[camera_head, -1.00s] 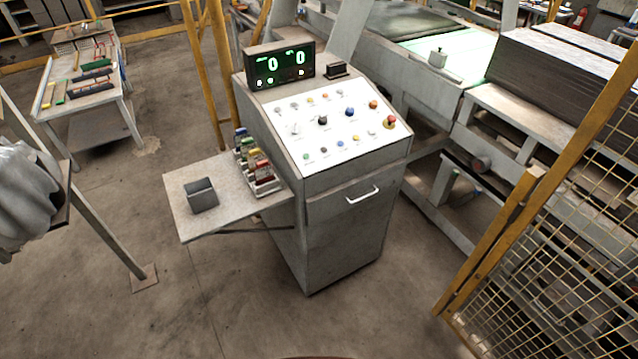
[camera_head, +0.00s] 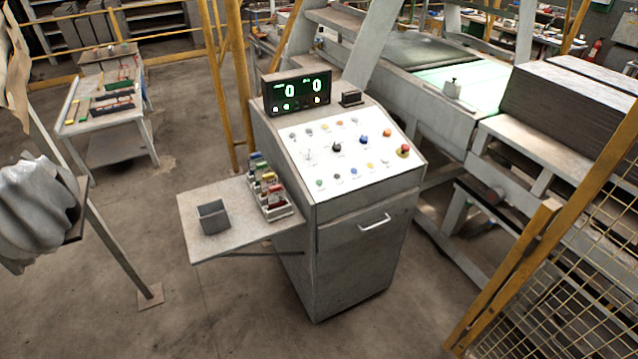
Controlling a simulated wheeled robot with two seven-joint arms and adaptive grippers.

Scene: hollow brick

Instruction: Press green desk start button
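The control desk (camera_head: 355,255) stands in the middle of the view, with a sloped white panel (camera_head: 345,172) of several coloured buttons and knobs. A small green button (camera_head: 320,183) sits at the panel's front left. Other knobs include a black one (camera_head: 337,147), a blue one (camera_head: 364,139) and a red one with a yellow ring (camera_head: 403,151). A display (camera_head: 296,92) on top shows two green zeros. Neither of my grippers is in view.
A side shelf (camera_head: 235,243) juts out left of the desk, carrying a grey box (camera_head: 213,218) and a rack of coloured items (camera_head: 274,208). A yellow mesh fence (camera_head: 560,290) stands at right. Floor (camera_head: 215,315) in front is clear.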

